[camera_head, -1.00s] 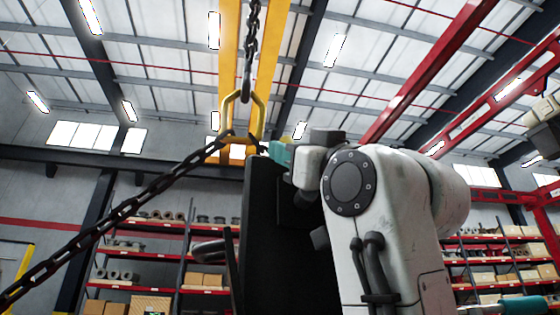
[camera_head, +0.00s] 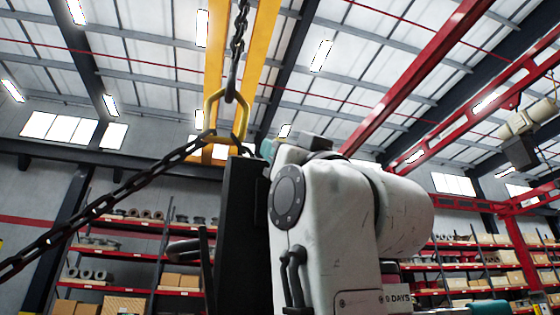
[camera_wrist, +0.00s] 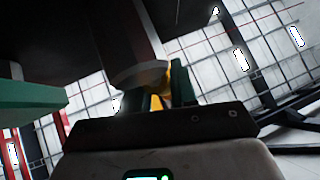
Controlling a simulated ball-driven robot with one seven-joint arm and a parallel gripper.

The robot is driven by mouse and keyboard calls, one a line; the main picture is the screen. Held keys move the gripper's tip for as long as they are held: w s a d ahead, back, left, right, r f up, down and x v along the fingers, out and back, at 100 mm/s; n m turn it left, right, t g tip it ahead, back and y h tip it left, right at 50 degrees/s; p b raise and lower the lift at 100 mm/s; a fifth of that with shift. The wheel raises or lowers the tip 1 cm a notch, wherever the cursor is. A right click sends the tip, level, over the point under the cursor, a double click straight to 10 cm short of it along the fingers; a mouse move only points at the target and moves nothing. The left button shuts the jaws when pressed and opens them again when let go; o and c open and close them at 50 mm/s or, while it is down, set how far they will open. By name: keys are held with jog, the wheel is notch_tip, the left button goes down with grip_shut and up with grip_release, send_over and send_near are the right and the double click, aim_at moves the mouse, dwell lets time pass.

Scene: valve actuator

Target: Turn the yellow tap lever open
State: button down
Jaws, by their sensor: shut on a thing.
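In the wrist view, a small part of the yellow tap lever (camera_wrist: 162,92) shows between the green fingers of my gripper (camera_wrist: 160,86). The gripper is shut on it, with one finger on each side. A dark, rounded body hangs just above the lever and hides most of it. In the head view, the lever is hidden behind my white arm and a tall black panel (camera_head: 245,235). Only a small teal patch of my gripper shows at the panel's top edge.
A yellow chain link (camera_head: 212,110) hangs on a dark chain (camera_head: 110,205) that slants down left, close to the panel. Shelves with boxes (camera_head: 180,280) stand behind. A green part (camera_wrist: 30,105) juts in at left in the wrist view.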

jog(key=c, duration=1.1)
grip_release()
jog(key=shift+w+d+h, duration=0.1)
jog(key=shift+d+h, duration=0.1)
jog(key=shift+h, duration=0.1)
jog(key=shift+o, duration=0.6)
jog(key=shift+a, duration=0.1)
jog(key=b+v, duration=0.4)
jog(key=v, duration=0.7)
jog(key=shift+w+f, duration=0.1)
